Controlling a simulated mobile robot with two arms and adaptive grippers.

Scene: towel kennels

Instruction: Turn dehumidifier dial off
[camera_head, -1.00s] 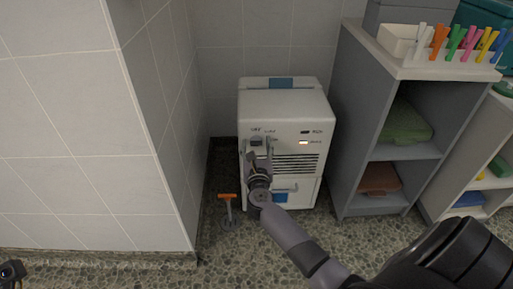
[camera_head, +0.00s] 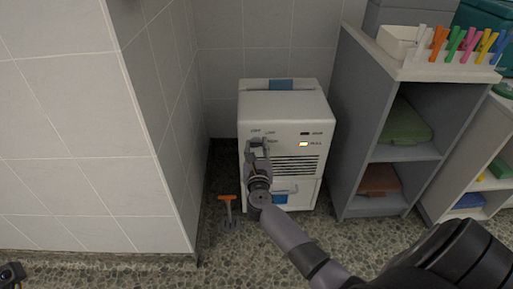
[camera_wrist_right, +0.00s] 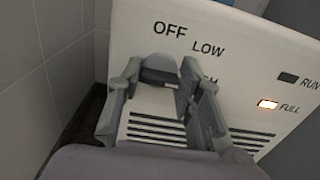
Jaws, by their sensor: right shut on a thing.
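The white dehumidifier (camera_head: 284,104) stands on the floor against the tiled wall. Its dark dial (camera_wrist_right: 160,70) shows in the right wrist view below the OFF and LOW labels; a third label, ending in H, is partly hidden. A small pale mark sits at the dial's lower right, away from OFF. My right gripper (camera_head: 259,148) is at the upper left of the front panel, shut on the dial with one finger on each side, as the right wrist view (camera_wrist_right: 158,85) shows. A dark part at the lower left corner may be my left gripper (camera_head: 11,274); its jaws cannot be made out.
The FULL light (camera_wrist_right: 267,104) is lit; the RUN light (camera_wrist_right: 288,77) is dark. An orange-handled tool (camera_head: 227,198) stands on the floor left of the dehumidifier. A grey shelf (camera_head: 352,130) stands close on the right, and a tiled wall corner (camera_head: 150,130) on the left.

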